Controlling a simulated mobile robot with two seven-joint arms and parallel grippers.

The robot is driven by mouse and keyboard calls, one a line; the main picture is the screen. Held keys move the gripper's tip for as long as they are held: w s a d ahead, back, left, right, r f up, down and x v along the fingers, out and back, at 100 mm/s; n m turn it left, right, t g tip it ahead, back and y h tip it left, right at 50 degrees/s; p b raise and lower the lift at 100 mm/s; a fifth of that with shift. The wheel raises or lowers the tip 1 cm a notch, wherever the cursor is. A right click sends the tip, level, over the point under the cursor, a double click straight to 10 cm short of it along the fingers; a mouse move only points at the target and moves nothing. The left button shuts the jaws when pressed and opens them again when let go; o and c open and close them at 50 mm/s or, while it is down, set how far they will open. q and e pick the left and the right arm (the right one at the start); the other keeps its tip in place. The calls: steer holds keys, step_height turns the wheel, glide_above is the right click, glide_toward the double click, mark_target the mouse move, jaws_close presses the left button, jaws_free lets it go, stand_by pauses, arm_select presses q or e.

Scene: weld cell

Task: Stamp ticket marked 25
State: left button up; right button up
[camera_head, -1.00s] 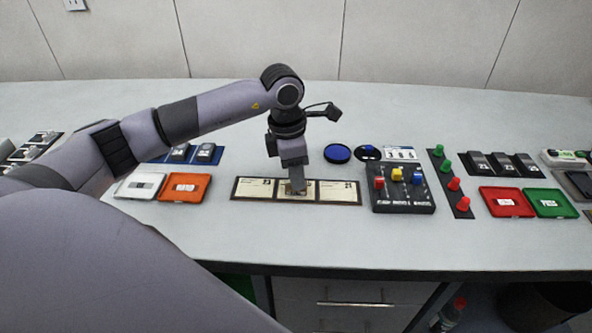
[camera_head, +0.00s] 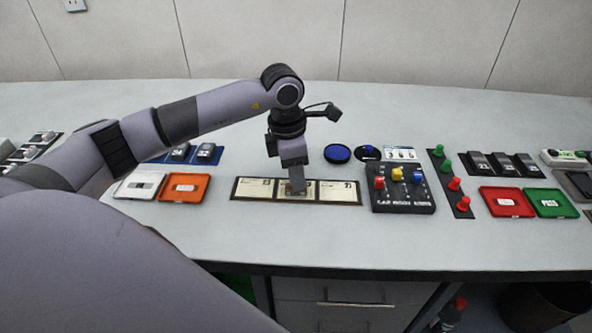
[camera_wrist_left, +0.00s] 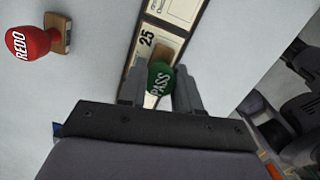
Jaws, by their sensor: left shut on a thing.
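My left gripper (camera_head: 296,178) points down over the middle of a row of three tickets. In the left wrist view, the gripper (camera_wrist_left: 160,90) is shut on a green stamp (camera_wrist_left: 160,77) lettered PASS. The stamp's tan block lies over the ticket marked 25 (camera_wrist_left: 147,40) and hides part of it. That ticket is the middle one in the head view (camera_head: 311,196). I cannot tell whether the stamp's face touches the paper. A red stamp (camera_wrist_left: 28,42) lettered REDO with a tan block shows in the left wrist view. My right gripper is not in view.
A dark holder (camera_head: 235,196) frames the tickets. A round blue pad (camera_head: 337,153) sits behind them. A black box with coloured knobs (camera_head: 401,198) stands close on the right, an orange tray (camera_head: 184,196) on the left. The table front (camera_head: 330,236) is clear.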

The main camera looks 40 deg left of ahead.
arm_select(q)
steer(key=shift+r+p, duration=1.5)
steer(key=shift+r, duration=0.85)
steer(key=shift+r+p, duration=0.35)
steer(key=shift+r, duration=0.8)
